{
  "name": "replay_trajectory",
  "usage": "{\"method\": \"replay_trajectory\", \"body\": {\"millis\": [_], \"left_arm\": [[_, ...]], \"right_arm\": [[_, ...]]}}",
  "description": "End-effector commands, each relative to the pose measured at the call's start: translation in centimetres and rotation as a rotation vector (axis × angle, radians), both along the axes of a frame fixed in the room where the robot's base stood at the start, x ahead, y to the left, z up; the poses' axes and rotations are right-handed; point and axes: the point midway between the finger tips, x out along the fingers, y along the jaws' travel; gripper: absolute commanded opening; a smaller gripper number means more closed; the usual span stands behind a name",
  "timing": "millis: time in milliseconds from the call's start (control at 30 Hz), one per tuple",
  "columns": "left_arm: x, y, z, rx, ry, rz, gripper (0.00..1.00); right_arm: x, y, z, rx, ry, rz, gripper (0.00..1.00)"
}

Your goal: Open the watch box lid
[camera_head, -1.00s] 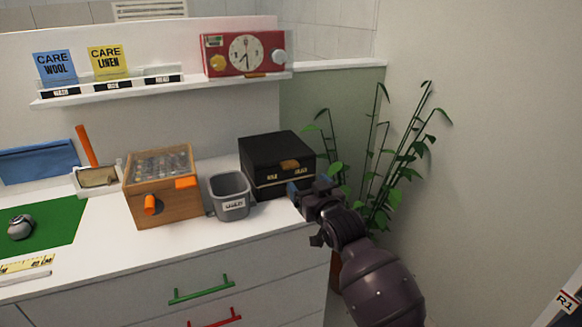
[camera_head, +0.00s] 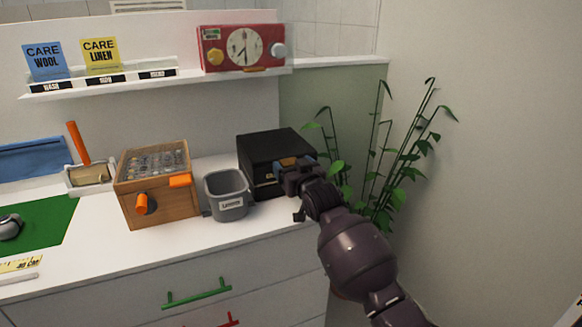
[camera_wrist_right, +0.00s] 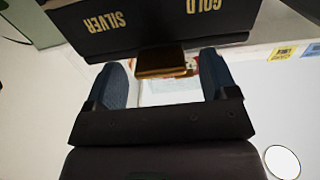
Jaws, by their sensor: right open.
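The black watch box (camera_head: 275,148) stands at the right end of the white dresser top, its lid shut. My right gripper (camera_head: 296,168) is at its front and hides part of that face. In the right wrist view the box (camera_wrist_right: 150,28) shows upside down, with gold SILVER and GOLD lettering. A gold tab (camera_wrist_right: 160,62) sticks out from its lid edge. The open fingers of the right gripper (camera_wrist_right: 163,82) stand to either side of the tab, with gaps visible; contact cannot be told. My left gripper is not in view.
Left of the box stand a grey bin (camera_head: 228,197) and a wooden case (camera_head: 158,185) with orange knobs. A plant (camera_head: 390,170) stands right of the dresser.

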Motion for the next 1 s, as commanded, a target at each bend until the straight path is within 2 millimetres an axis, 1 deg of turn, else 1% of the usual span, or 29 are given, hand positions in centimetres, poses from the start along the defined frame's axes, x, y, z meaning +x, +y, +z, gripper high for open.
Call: {"method": "replay_trajectory", "body": {"millis": [33,200,500,933,967,1000], "left_arm": [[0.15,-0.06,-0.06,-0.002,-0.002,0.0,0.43],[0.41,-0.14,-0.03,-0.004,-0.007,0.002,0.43],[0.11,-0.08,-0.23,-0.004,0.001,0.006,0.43],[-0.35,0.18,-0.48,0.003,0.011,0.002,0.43],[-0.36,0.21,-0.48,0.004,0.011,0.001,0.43],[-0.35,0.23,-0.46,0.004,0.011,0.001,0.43]], "right_arm": [[0.4,0.16,-0.22,0.0,0.002,0.0,0.79],[1.0,0.35,-0.05,0.001,0.001,0.0,0.79],[1.09,0.37,0.1,0.0,-0.001,0.0,0.79],[1.07,0.37,0.05,0.0,0.0,0.0,0.13],[1.07,0.36,0.05,0.0,0.0,0.0,0.1],[1.07,0.37,0.07,0.0,0.0,0.0,0.1]]}}
